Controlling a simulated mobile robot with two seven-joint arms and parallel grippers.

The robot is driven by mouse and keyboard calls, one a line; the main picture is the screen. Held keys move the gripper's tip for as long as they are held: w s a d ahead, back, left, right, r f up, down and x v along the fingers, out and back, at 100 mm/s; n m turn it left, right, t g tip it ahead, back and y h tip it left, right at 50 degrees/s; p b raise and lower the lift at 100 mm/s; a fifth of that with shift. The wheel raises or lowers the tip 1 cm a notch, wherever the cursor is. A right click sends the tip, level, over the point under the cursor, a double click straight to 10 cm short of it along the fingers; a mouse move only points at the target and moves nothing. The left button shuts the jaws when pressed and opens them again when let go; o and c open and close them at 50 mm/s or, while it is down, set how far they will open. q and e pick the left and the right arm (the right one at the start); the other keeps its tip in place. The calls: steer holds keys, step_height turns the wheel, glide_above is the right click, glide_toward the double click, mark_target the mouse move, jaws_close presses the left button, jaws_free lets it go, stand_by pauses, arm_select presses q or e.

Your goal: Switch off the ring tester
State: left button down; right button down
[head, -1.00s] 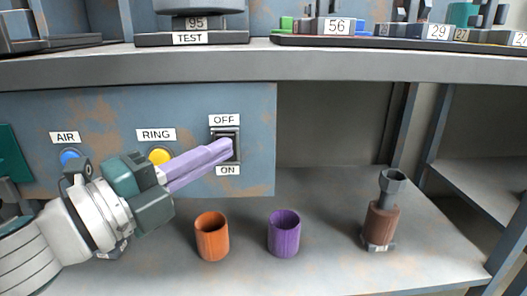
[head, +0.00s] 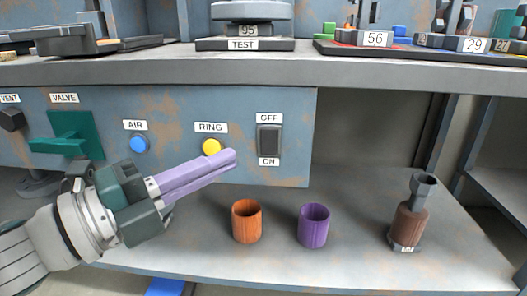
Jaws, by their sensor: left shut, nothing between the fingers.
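A dark rocker switch (head: 269,141) sits on the blue-grey front panel (head: 290,105), with an OFF label (head: 269,118) above it and an ON label (head: 268,161) below. I cannot tell which way it is pressed. A yellow button (head: 212,147) under a RING label (head: 210,127) is to its left. A weight marked 95 (head: 248,30) stands on the plate labelled TEST (head: 243,44) on the shelf above. My left gripper (head: 234,159) is shut and empty, its lilac fingers just below and right of the yellow button, left of the switch and apart from it. My right gripper is not visible.
A blue AIR button (head: 139,144) and green valve handle (head: 70,134) are further left on the panel. An orange cup (head: 247,221), a purple cup (head: 313,226) and a brown tool (head: 408,224) stand on the lower shelf (head: 360,190). Open space lies right of the panel.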

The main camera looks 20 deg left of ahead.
arm_select(q)
steer(key=v, duration=0.4)
steer(key=shift+r+p, duration=0.3)
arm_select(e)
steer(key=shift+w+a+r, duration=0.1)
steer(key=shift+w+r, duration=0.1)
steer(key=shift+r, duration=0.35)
arm_select(q)
steer(key=shift+w, duration=0.1)
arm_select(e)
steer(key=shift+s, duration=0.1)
